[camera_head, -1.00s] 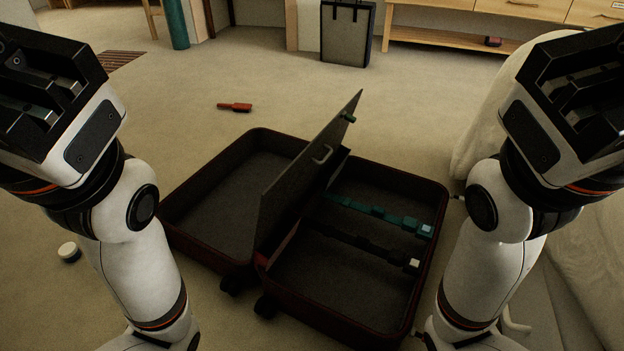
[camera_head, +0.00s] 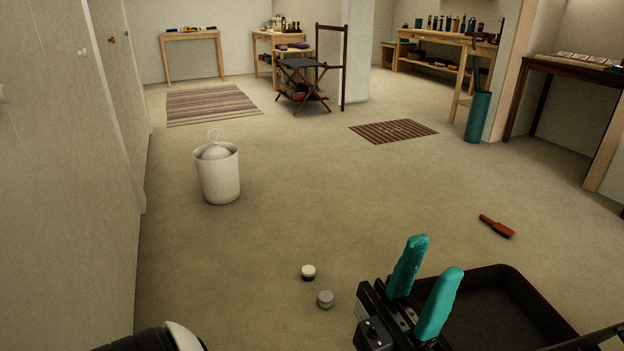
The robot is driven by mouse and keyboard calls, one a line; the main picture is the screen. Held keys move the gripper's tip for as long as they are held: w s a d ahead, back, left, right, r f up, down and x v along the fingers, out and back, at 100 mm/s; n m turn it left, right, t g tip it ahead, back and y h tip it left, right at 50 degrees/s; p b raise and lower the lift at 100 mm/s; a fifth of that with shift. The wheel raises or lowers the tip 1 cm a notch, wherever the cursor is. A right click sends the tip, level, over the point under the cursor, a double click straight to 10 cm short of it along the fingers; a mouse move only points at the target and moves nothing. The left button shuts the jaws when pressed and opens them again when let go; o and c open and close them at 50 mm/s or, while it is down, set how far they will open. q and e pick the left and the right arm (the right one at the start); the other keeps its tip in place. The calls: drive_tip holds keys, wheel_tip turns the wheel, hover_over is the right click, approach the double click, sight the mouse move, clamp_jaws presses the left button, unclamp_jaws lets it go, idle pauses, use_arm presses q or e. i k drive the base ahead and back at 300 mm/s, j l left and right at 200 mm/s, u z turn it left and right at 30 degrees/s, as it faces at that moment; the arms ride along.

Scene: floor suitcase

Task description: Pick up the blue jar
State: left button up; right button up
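Two small jars stand on the floor near the bottom middle of the head view. One jar (camera_head: 308,272) has a pale lid and a dark body; the other jar (camera_head: 325,299) looks grey. No clear blue shows on either, so I cannot tell which is the blue jar. My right gripper is not in view.
A white bin (camera_head: 218,174) stands farther back on the left. The middle floor is clear.

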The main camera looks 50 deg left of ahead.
sight(308, 271)
drive_tip(key=u, duration=1.65)
